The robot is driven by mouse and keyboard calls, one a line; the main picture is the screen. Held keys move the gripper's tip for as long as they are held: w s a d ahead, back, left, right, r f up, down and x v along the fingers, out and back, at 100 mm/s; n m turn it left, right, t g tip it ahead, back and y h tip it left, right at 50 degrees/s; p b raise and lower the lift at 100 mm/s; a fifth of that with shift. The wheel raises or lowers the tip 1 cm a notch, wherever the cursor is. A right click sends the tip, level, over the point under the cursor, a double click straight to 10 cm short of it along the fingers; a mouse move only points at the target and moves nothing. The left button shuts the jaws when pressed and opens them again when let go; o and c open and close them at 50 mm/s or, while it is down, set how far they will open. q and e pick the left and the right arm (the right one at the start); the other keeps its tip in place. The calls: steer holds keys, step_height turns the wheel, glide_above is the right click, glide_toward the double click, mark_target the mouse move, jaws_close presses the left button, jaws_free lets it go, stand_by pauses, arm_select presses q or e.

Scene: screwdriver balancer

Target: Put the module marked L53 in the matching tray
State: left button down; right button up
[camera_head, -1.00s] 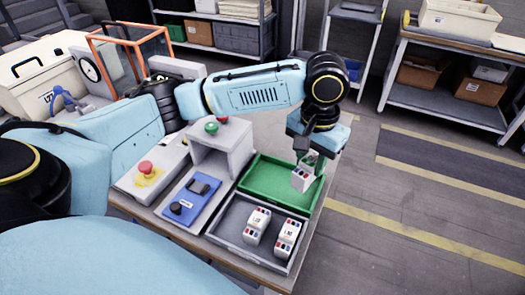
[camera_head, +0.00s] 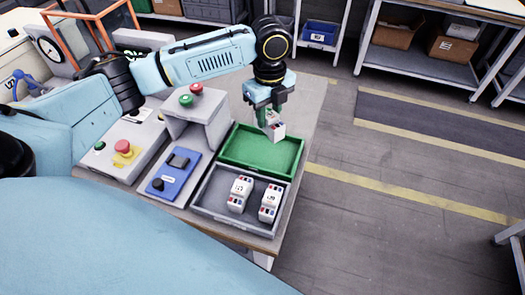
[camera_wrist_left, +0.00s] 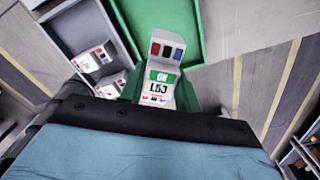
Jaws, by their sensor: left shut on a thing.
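My left gripper (camera_head: 269,114) is shut on a white module (camera_head: 277,131) and holds it over the back part of the green tray (camera_head: 250,170). In the left wrist view the held module (camera_wrist_left: 160,78) shows a green label and the mark L53. The green tray (camera_wrist_left: 196,30) lies beneath it there. The grey tray (camera_head: 262,228) lies in front of the green one and holds two white modules, a left one (camera_head: 239,194) and a right one (camera_head: 270,202). The green tray looks empty. My right gripper is not in view.
A blue control box (camera_head: 175,173), a red emergency button (camera_head: 122,147) on a grey box and a grey stand (camera_head: 200,112) with buttons are left of the trays. The table edge is close to the trays' right side. Shelves stand behind.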

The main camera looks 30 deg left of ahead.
arm_select(q)
steer(key=m, duration=0.2)
steer(key=a+m, duration=0.1)
steer(key=m, duration=0.1)
steer(key=w+a+f+m, duration=0.1)
steer(key=m, duration=0.1)
steer(key=shift+a, duration=0.15)
steer(key=shift+f+m, duration=0.25)
steer(key=shift+m, duration=0.15)
steer(key=b, duration=0.1)
glide_above(262, 152)
step_height(262, 152, down, 10)
steer(key=shift+r, duration=0.2)
steer(key=shift+f, duration=0.15)
steer(key=c, duration=1)
jaws_free()
step_height(262, 152, up, 12)
steer(key=shift+r+p, duration=0.2)
steer(key=shift+p, duration=0.5)
